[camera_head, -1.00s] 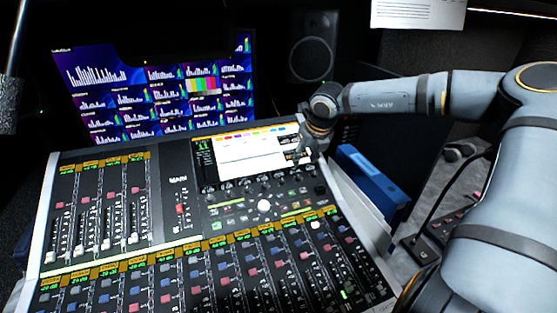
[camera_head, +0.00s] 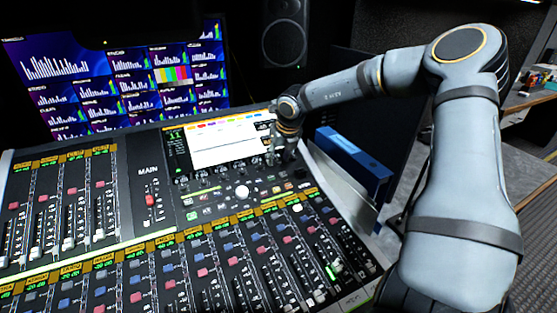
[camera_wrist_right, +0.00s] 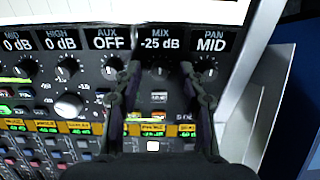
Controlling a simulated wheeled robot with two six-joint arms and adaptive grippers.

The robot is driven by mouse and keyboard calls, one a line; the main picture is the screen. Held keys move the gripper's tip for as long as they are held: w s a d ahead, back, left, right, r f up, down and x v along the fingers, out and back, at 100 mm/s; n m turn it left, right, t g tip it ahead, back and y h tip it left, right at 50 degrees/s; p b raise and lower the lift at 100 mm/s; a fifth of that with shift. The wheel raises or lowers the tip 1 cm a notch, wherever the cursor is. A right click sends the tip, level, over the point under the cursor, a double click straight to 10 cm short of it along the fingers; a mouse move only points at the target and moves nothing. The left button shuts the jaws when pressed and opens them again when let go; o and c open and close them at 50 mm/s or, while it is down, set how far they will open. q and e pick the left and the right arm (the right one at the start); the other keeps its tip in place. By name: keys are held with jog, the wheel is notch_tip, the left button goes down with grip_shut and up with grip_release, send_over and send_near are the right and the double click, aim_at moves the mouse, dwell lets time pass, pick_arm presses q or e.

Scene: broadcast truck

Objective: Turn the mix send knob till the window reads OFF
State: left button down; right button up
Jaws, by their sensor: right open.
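The mix send knob (camera_wrist_right: 158,70) is a dark round knob on the mixing console, seen in the right wrist view. The MIX window (camera_wrist_right: 160,42) above it reads -25 dB. My right gripper (camera_wrist_right: 160,72) is open, with one finger on each side of the mix knob and gaps showing between knob and fingers. In the head view my right gripper (camera_head: 277,152) is over the right end of the console (camera_head: 160,222), beside its lit screen (camera_head: 215,142), and the knob is hidden there. My left gripper is in neither view.
The AUX knob (camera_wrist_right: 112,67) and PAN knob (camera_wrist_right: 206,67) sit close on either side. AUX reads OFF and PAN reads MID. A blue binder-like object (camera_head: 352,163) stands right of the console. A wall of monitors (camera_head: 120,75) and a speaker (camera_head: 285,35) are behind.

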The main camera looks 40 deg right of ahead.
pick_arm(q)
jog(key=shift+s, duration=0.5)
pick_arm(e)
jog(key=shift+w+f, duration=0.1)
jog(key=shift+f, duration=0.2)
grip_shut()
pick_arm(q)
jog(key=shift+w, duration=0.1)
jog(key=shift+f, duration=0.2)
pick_arm(e)
jog(key=shift+f, duration=0.1)
